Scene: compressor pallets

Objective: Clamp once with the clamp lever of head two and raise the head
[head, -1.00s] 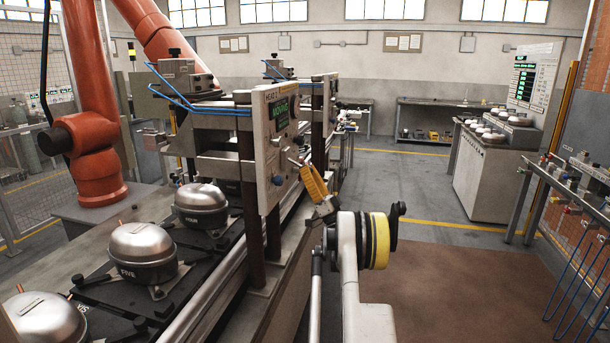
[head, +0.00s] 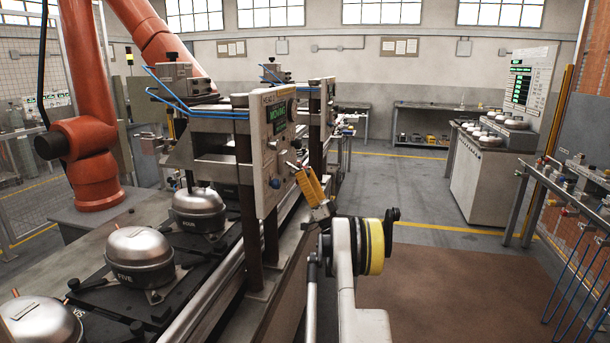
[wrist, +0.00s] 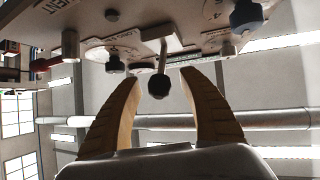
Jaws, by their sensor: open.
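The head two panel (head: 277,150), a grey box with a green lit display, stands on dark posts beside the conveyor. My gripper (head: 300,172) is at the panel's lower right side. In the wrist view its two tan fingers (wrist: 160,76) are open, one on each side of a lever (wrist: 162,54) with a dark ball knob (wrist: 158,87). The knob lies between the fingers, with a gap visible on both sides. The lever's stem comes from a pale mount on the panel. In the head view my gripper hides most of the lever.
Compressors marked FIVE (head: 140,258) and FOUR (head: 198,210) sit on dark pallets on the conveyor to the left. Other dark knobs (wrist: 246,15) and a red-handled part (wrist: 40,64) flank the lever. An orange robot arm (head: 85,145) stands behind.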

